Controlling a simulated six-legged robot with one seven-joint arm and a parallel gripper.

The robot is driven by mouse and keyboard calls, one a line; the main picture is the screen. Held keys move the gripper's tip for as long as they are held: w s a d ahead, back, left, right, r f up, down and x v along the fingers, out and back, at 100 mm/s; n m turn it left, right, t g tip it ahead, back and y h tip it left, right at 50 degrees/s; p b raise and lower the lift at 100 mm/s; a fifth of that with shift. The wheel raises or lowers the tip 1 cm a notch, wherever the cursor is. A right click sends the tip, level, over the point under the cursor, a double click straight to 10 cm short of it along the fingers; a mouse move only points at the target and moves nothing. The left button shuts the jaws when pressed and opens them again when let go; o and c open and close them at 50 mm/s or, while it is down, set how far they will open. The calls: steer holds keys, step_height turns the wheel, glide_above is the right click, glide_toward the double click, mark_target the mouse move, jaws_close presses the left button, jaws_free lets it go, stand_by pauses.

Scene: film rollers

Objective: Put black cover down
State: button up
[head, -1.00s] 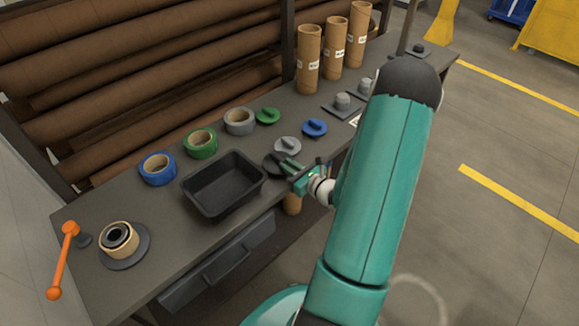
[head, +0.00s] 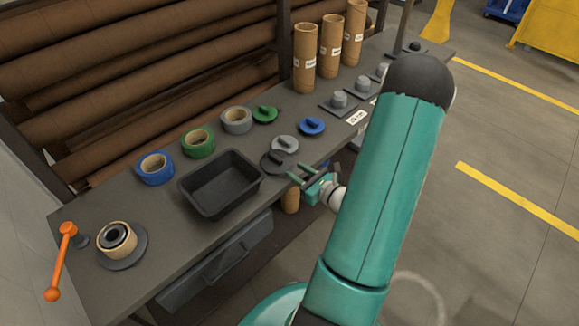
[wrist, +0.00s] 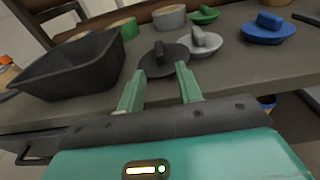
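The black cover (head: 273,162) is a flat dark disc with a raised grip. It lies on the workbench (head: 100,205), close to the front edge, between the black bin and the grey cover. It also shows in the wrist view (wrist: 164,62), just beyond my fingertips. My gripper (head: 296,175) is open and empty, with its green fingers apart at the bench edge. In the wrist view the gripper (wrist: 160,92) points at the cover, and a gap shows between the fingers and the cover's grip.
The black bin (head: 186,187) stands left of the cover. A grey cover (head: 285,143), a blue cover (head: 311,126) and a green cover (head: 264,114) lie behind and right. Tape rolls (head: 155,168) line the back. Cardboard tubes (head: 305,62) stand at the far right.

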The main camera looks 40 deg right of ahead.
steer(key=s, duration=0.7)
steer(key=w+a+r+n+g+y, duration=0.2)
steer(key=a+r+n+g+y, duration=0.35)
steer(key=a+n, duration=0.55)
steer(key=w+a+r+n+g+y, duration=0.1)
steer(key=a+r+n+g+y, duration=0.3)
steer(key=a+r+n+g, duration=0.45)
steer(key=s+a+r+n+t+h, duration=0.3)
steer(key=a+r+n+h, duration=0.6)
steer(key=n, duration=0.7)
step_height(320, 180, up, 3)
steer(key=shift+s+a+f+h, duration=0.1)
steer(key=shift+s+a+h, duration=0.1)
steer(key=shift+s+h, duration=0.5)
